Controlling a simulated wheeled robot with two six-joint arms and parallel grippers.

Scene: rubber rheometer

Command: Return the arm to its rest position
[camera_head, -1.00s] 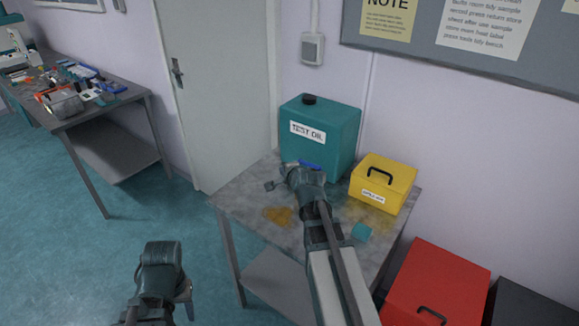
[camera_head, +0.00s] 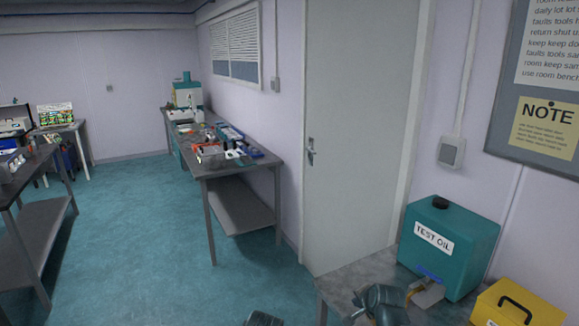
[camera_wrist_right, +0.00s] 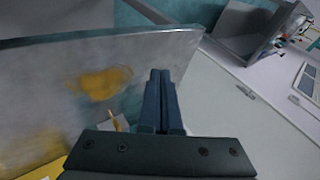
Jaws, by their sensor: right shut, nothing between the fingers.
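My right gripper (camera_head: 380,304) shows at the bottom edge of the head view, over the grey table (camera_head: 345,285). In the right wrist view its two dark blue fingers (camera_wrist_right: 160,78) are together with nothing between them. The tabletop with a yellow-brown stain (camera_wrist_right: 105,83) lies beyond them. A dark part of my left gripper (camera_head: 262,318) just shows at the bottom edge of the head view. Its fingers are out of frame.
A teal TEST OIL can (camera_head: 450,245) stands on the grey table, with a yellow box (camera_head: 518,306) to its right. A closed door (camera_head: 355,130) is behind. A cluttered bench (camera_head: 262,163) stands left of the door. The teal floor (camera_head: 130,240) is open between benches.

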